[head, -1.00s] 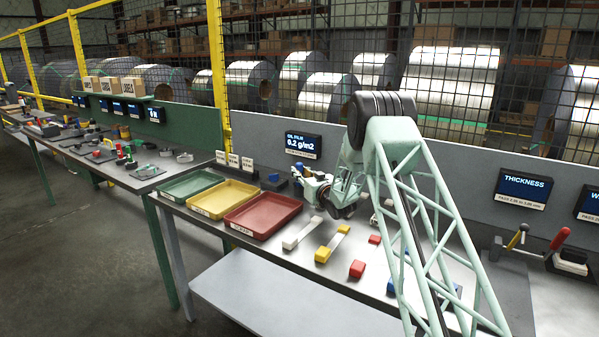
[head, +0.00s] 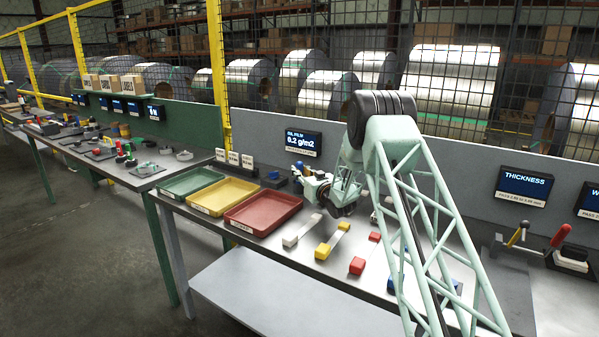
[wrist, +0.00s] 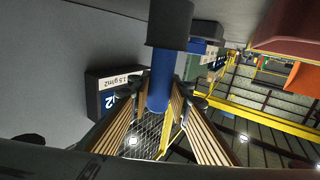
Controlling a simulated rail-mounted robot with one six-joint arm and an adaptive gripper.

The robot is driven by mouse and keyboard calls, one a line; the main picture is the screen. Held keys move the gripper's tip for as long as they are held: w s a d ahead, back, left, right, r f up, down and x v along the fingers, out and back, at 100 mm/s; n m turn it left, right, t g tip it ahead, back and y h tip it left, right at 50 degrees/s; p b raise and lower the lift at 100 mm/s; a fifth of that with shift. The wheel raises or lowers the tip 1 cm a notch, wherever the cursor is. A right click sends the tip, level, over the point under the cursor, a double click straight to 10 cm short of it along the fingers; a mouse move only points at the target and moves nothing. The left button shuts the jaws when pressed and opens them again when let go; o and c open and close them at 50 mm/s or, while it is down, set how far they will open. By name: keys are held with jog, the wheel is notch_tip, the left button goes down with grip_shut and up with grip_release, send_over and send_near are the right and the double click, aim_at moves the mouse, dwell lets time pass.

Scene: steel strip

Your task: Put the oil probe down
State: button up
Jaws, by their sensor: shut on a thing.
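My gripper (head: 308,182) is low over the grey bench, in front of the back panel and right of the red tray. In the wrist view its fingers (wrist: 158,105) are shut around the oil probe, a blue cylinder (wrist: 161,78) with a wide dark end (wrist: 170,22). In the head view the probe (head: 297,172) is small and partly hidden by the gripper. I cannot tell whether its end touches anything. The oil film display (head: 303,143) is on the panel just above and reads 0.2 g/m2; it also shows in the wrist view (wrist: 104,92).
Green (head: 190,182), yellow (head: 222,196) and red (head: 263,215) trays stand left of the gripper. Strips with white (head: 290,240), yellow (head: 322,251) and red (head: 357,265) ends lie in front. A small dark-and-blue block (head: 273,180) sits behind the red tray.

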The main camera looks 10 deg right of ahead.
jog(key=shift+f, duration=0.1)
jog(key=o, duration=1)
jog(key=shift+s, duration=0.2)
jog(key=shift+v, duration=5.8)
